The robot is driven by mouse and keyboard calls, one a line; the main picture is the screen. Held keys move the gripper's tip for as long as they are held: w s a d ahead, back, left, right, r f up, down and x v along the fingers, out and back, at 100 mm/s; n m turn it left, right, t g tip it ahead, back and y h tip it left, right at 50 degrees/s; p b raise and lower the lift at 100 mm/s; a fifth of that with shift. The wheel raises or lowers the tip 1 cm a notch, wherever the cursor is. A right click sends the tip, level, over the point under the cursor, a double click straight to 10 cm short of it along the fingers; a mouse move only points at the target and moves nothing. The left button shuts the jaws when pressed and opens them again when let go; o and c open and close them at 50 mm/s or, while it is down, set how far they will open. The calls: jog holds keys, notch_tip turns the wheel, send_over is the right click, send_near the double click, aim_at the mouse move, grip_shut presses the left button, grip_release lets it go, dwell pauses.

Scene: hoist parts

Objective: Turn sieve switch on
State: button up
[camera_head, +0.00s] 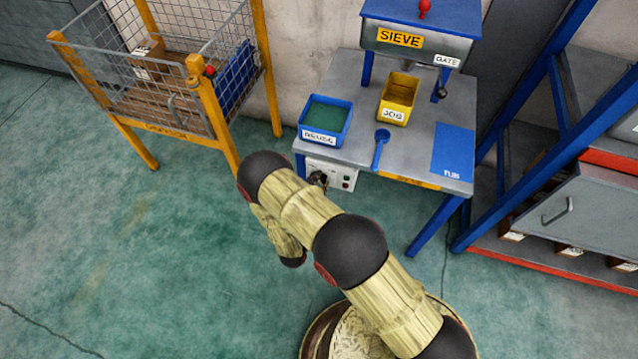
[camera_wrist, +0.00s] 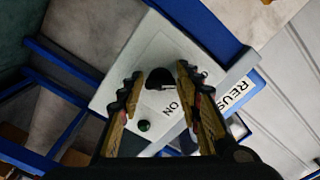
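The switch box (camera_head: 343,178) is white and hangs under the front left edge of the sieve table. In the wrist view the box (camera_wrist: 118,92) fills the middle, tilted, with a black round knob (camera_wrist: 160,78), a printed ON and a green button (camera_wrist: 143,126). My gripper (camera_wrist: 159,72) is open, with one finger on each side of the knob. I cannot tell whether the fingers touch it. The knob's setting is unclear. In the head view my gripper (camera_head: 318,180) is at the box's left part, mostly hidden behind my arm.
The table (camera_head: 345,85) carries the sieve (camera_head: 418,42), a blue REUSE bin (camera_head: 341,133), a yellow JOB bin (camera_head: 384,107) and a blue scoop (camera_head: 379,150). A yellow mesh cage (camera_head: 180,131) stands left, a blue-framed rack (camera_head: 530,105) right. The floor in front is clear.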

jog(key=c, duration=0.6)
jog(key=shift+c, duration=0.4)
jog(key=shift+n, duration=0.3)
jog(key=shift+c, duration=0.2)
jog(key=shift+s+d+f+n+p, duration=0.1)
jog(key=shift+n+p, duration=0.15)
jog(key=shift+n, duration=2.3)
jog(key=shift+w+d+r+n+p, duration=0.15)
jog(key=shift+n+p, duration=0.15)
jog(key=shift+n, duration=2.2)
jog(key=shift+s+d+f+n+p, duration=0.15)
jog(key=shift+n+p, duration=0.1)
jog(key=shift+n, duration=2.3)
jog(key=o, duration=1.1)
jog(key=shift+a, duration=0.1)
